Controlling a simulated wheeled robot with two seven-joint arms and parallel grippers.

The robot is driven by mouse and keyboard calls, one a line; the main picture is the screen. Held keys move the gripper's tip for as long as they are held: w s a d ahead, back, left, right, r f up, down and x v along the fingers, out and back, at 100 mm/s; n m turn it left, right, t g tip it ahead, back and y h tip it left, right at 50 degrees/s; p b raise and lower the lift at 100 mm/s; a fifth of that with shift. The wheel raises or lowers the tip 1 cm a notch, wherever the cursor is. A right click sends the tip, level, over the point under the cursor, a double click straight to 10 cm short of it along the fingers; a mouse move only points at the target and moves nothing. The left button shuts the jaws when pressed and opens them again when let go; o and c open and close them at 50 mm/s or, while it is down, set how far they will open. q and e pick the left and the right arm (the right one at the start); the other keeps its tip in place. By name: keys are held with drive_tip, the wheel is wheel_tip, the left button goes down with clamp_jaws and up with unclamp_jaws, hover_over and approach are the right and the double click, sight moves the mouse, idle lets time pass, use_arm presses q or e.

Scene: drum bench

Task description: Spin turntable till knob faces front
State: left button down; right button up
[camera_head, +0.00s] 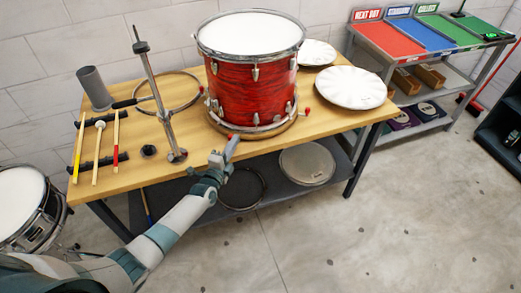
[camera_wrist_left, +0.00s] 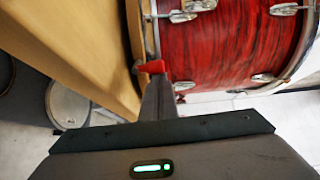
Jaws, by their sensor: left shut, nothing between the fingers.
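A red drum (camera_head: 252,85) with a white head stands upright on a round wooden turntable (camera_head: 285,129) on the bench. Small red knobs show at the turntable's left (camera_head: 201,89) and right (camera_head: 307,111), and a red spot shows at the front by my left fingertips. My left gripper (camera_head: 232,146) is shut and empty at the bench's front edge, just in front of the turntable. In the left wrist view a red knob (camera_wrist_left: 152,67) sits right at the fingertips (camera_wrist_left: 157,82); I cannot tell if they touch. My right gripper is out of view.
A chrome stand (camera_head: 160,105), a hoop (camera_head: 168,92), a grey cylinder (camera_head: 95,88) and sticks on a rack (camera_head: 98,145) fill the bench's left. White drum heads (camera_head: 351,87) lie to the right. A shelf with coloured bins (camera_head: 390,40) stands at back right.

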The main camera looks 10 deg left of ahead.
use_arm(q)
drive_tip(key=a, duration=0.2)
drive_tip(key=shift+w+a+f, duration=0.1)
drive_tip(key=shift+a, duration=0.3)
drive_tip(key=shift+a+b, duration=0.3)
drive_tip(key=shift+a, duration=0.25)
use_arm(e)
drive_tip(key=shift+w+f, duration=0.35)
drive_tip(key=shift+w, duration=0.05)
use_arm(q)
drive_tip(key=shift+w, duration=0.1)
use_arm(e)
drive_tip(key=shift+s, duration=0.2)
